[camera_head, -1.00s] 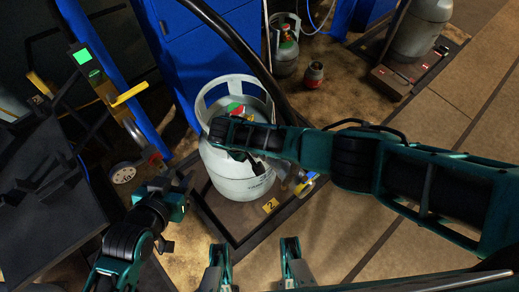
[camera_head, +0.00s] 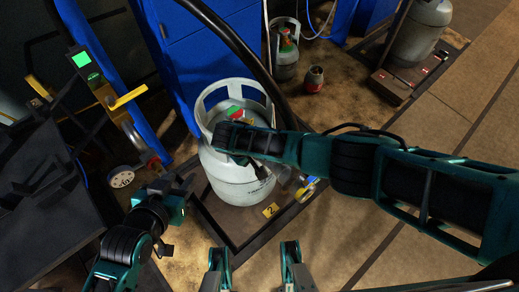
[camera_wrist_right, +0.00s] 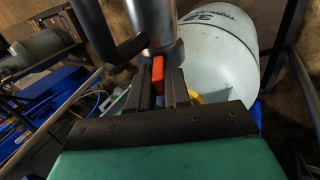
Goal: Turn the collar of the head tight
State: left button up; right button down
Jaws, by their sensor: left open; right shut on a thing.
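The white gas cylinder (camera_head: 235,188) stands upright on the scale platform (camera_head: 222,222); it also shows in the right wrist view (camera_wrist_right: 222,60). A red and green part (camera_head: 236,112) shows at its top, partly covered by my right arm. In the right wrist view, my right gripper (camera_wrist_right: 160,84) is shut on an orange-red piece (camera_wrist_right: 158,72) just below a metal cylindrical body (camera_wrist_right: 153,24), apparently the head. The collar cannot be clearly told apart. In the head view the right fingertips are hidden. My left gripper (camera_head: 172,202) is open and empty, left of the cylinder.
A thick black hose (camera_head: 236,42) runs down behind the cylinder. A blue cabinet (camera_head: 200,50) stands behind, a dark bench (camera_head: 40,180) at left. A small grey cylinder (camera_head: 284,58) and a red-grey canister (camera_head: 314,78) stand beyond.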

pick_arm(q)
jog(key=shift+r, duration=0.2)
dwell(0.3)
pick_arm(e)
jog(key=shift+w+d+r+g+y+p, duration=0.2)
jog(key=shift+d+g+y+p, duration=0.1)
jog(key=shift+y+p, duration=0.15)
jog(key=shift+w+d+r+g+y+p, duration=0.15)
jog(key=shift+d+g+y+p, duration=0.1)
jog(key=shift+g+y+p, duration=0.2)
jog(key=shift+w+d+g+y, duration=0.45)
jog(key=shift+g+y, duration=0.1)
jog(key=shift+y, duration=0.35)
jog(key=shift+w+d+g+y+b, duration=0.15)
jog(key=shift+d+g+y+b, duration=0.15)
jog(key=shift+y+b, duration=0.1)
jog(key=shift+w+d+g+y, duration=0.15)
jog(key=shift+g+y, duration=0.15)
jog(key=shift+y, duration=0.1)
jog(key=shift+d+b, duration=0.1)
jog(key=shift+b, duration=0.25)
jog(key=shift+y, duration=0.3)
pick_arm(q)
jog(key=shift+w+r, duration=0.2)
jog(key=shift+w, duration=0.05)
